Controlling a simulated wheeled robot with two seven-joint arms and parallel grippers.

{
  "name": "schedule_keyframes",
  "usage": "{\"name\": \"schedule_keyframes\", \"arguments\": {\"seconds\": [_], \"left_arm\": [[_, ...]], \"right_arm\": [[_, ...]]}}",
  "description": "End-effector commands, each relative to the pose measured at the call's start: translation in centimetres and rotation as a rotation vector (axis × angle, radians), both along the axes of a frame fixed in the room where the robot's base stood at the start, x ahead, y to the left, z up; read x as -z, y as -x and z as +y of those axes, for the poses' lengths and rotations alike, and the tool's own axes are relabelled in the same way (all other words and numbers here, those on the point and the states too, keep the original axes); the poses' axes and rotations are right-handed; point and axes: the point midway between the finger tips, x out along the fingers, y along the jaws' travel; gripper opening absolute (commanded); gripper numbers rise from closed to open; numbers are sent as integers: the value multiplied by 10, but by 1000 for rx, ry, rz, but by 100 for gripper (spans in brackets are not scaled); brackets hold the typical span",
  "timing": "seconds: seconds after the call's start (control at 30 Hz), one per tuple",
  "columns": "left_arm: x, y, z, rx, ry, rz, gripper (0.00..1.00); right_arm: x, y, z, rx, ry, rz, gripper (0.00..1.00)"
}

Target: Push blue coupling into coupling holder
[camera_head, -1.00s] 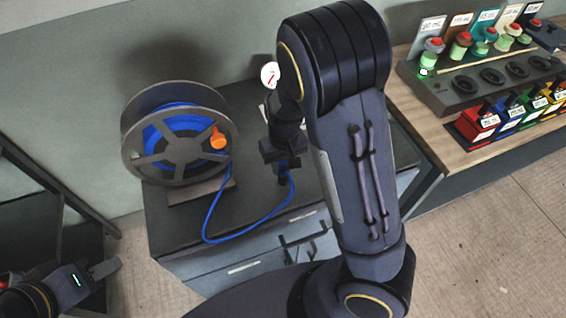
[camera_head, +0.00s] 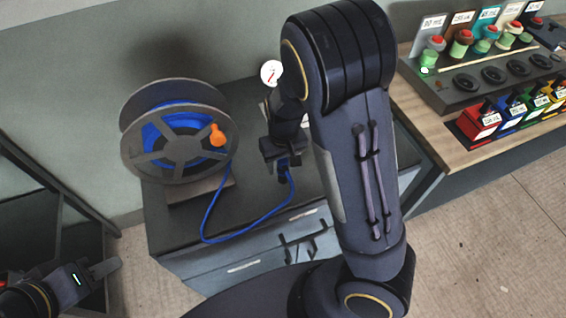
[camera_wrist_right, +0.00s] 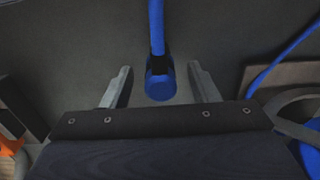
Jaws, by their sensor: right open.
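The blue coupling (camera_wrist_right: 160,88) hangs at the end of a blue hose (camera_wrist_right: 157,25) in the right wrist view, with a black band above it. My right gripper (camera_wrist_right: 160,80) is open, with one finger on each side of the coupling and a gap at both sides. In the head view my right gripper (camera_head: 284,160) is over the dark cabinet top, and its arm hides much of that area. I cannot make out the coupling holder clearly. My left gripper (camera_head: 100,270) is at the lower left, far from the coupling; its jaw opening is unclear.
A hose reel (camera_head: 178,130) with an orange knob (camera_head: 217,135) stands on the dark cabinet (camera_head: 185,230). The blue hose loops across its top. A small white gauge (camera_head: 271,72) is behind my right arm. A wooden bench (camera_head: 460,150) with coloured containers is at right.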

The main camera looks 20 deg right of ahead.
Motion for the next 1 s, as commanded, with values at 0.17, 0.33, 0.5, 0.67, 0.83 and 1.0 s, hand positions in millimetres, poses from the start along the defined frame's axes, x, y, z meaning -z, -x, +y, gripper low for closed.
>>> {"name": "schedule_keyframes", "arguments": {"seconds": [0.17, 0.33, 0.5, 0.67, 0.83, 1.0], "left_arm": [[-2, 0, 0, 0, 0, 0, 36], [-3, 0, 0, 0, 0, 0, 36], [-4, 0, 0, 0, 0, 0, 36], [-4, 0, 0, 0, 0, 0, 36], [-4, 0, 0, 0, 0, 0, 36], [-4, 0, 0, 0, 0, 0, 36]], "right_arm": [[-31, -1, 1, -3, -3, -6, 54], [-58, -1, 0, -3, -2, -5, 54], [-70, 0, -1, -2, 0, -1, 54], [-72, 0, -1, 0, 1, 0, 54], [-72, 0, -1, -1, 1, 0, 54], [-71, 0, -1, -1, 1, 0, 54]]}}
